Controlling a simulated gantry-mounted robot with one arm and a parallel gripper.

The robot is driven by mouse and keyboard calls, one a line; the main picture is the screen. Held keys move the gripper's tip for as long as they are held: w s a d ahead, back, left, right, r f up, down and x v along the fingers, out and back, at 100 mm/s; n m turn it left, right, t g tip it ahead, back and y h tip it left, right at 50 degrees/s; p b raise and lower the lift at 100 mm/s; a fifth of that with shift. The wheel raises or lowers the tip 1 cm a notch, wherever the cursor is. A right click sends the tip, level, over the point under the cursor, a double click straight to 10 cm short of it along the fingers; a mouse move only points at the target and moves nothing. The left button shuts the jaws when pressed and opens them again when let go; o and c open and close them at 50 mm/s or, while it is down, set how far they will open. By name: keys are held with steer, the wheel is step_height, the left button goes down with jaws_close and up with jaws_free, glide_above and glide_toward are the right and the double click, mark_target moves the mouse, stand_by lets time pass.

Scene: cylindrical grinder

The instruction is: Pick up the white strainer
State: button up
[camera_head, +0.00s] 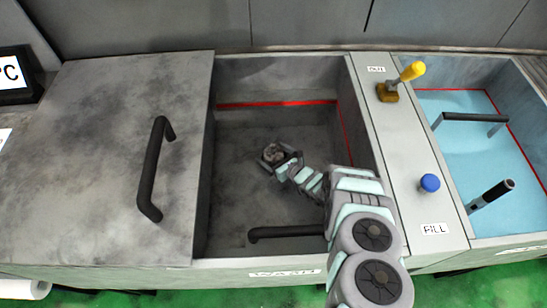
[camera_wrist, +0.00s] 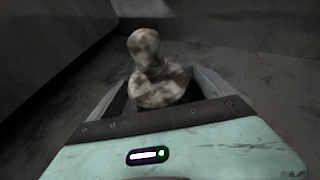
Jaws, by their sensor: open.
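I cannot make out a white strainer for certain in either view. My gripper (camera_head: 277,158) is reaching down into the open grey basin (camera_head: 235,190). In the wrist view my gripper (camera_wrist: 155,100) is open, with one finger on each side of a mottled grey-beige part (camera_wrist: 157,75) with a rounded knob on top. This part also shows in the head view (camera_head: 272,153), small and dark at the fingertips. I cannot tell whether the fingers touch it. A black handle (camera_head: 285,232) lies at the basin's front, partly hidden by my arm.
A grey lid (camera_head: 90,150) with a black handle (camera_head: 155,170) lies left of the open basin. Right of it are a yellow lever (camera_head: 411,72), a blue knob (camera_head: 430,183) and a light-blue basin (camera_head: 460,150) with black handles (camera_head: 475,117). The basin walls surround my gripper.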

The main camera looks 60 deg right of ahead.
steer(key=shift+b+x, duration=0.6)
steer(key=shift+x, duration=0.85)
steer(key=shift+c, duration=0.2)
steer(key=c, duration=1.6)
steer(key=shift+r, duration=0.1)
